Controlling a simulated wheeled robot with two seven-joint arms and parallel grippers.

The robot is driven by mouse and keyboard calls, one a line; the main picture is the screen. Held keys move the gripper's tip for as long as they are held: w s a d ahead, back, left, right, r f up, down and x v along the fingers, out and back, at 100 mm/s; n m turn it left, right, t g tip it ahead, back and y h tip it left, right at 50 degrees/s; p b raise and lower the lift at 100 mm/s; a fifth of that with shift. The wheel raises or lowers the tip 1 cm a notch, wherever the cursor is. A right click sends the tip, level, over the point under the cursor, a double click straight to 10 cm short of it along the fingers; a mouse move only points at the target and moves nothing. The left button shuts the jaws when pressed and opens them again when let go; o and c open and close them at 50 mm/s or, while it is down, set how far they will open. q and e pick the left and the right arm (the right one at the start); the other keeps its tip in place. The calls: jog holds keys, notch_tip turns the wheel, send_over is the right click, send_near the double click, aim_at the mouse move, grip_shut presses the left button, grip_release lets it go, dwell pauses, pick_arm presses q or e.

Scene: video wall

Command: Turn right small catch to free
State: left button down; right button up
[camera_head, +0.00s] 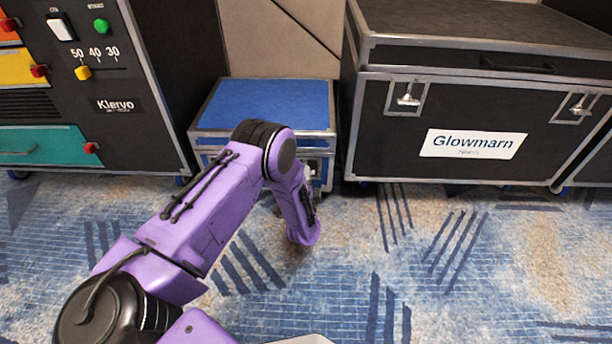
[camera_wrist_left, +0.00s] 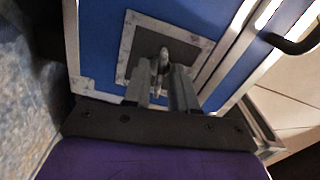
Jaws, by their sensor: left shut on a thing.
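A small blue case (camera_head: 262,102) with silver metal edges stands low on the carpet in the head view. Its blue front (camera_wrist_left: 102,45) fills much of the left wrist view. The right small catch (camera_wrist_left: 163,58) sits on a square grey metal plate (camera_wrist_left: 186,50) there, a small upright metal piece. My left gripper (camera_wrist_left: 162,78) is shut on this catch, with a finger on each side. In the head view my purple left arm hides much of the case front, and the gripper is mostly hidden. My right gripper is not in view.
A big black Glowmarn case (camera_head: 385,135) with metal latches stands close on the right. A black Klervo cabinet (camera_head: 135,135) with coloured drawers stands on the left. A dark handle (camera_wrist_left: 290,42) shows at the wrist view's upper right. The patterned carpet (camera_head: 450,260) in front is clear.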

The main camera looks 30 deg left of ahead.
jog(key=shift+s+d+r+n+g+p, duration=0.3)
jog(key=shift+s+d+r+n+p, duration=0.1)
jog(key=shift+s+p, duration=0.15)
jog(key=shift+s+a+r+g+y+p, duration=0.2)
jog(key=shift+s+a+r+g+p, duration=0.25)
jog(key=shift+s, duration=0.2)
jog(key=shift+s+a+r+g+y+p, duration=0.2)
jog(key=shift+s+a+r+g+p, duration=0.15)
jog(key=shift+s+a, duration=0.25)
pick_arm(q)
jog(key=shift+s+f+n+p, duration=0.1)
jog(key=shift+n+p, duration=1.25)
jog(key=shift+n, duration=6.75)
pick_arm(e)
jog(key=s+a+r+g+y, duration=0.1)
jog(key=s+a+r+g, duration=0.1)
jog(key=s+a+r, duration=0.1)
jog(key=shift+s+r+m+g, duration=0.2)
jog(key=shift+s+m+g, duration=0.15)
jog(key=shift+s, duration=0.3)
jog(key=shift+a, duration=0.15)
pick_arm(q)
jog(key=c, duration=1.3)
grip_release()
jog(key=shift+o, duration=0.2)
